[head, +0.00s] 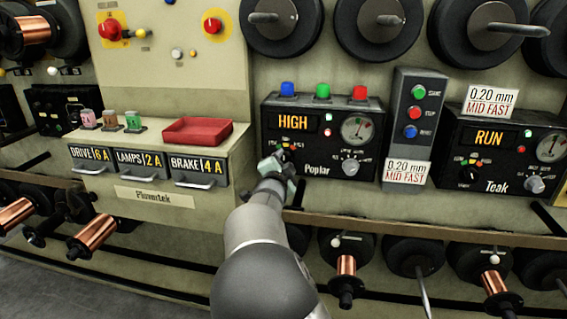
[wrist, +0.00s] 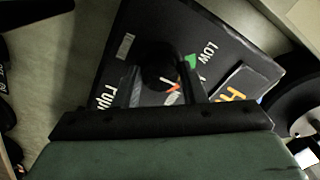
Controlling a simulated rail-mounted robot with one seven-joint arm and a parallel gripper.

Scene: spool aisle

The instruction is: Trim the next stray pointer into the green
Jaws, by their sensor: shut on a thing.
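The black Poplar panel (head: 322,144) has a display (head: 293,122) lit "HIGH" and a round gauge (head: 358,128); its needle is too small to read surely. My gripper (head: 280,162) is at the panel's lower left and hides most of a knob there. In the wrist view my gripper (wrist: 160,92) is shut on this black knob (wrist: 160,62), one finger on each side. Beside the knob are a green mark and the word "LOW". A silver knob (head: 350,166) sits below the gauge. The Teak panel (head: 508,152) at right shows "RUN" and has its own black knob (head: 470,173).
Blue, green and red buttons top the Poplar panel. A button box (head: 413,112) stands between the panels. A red tray (head: 198,131) and small fuses sit on the drawer unit (head: 150,165) at left. A rail (head: 400,229) and copper spools (head: 346,265) lie below.

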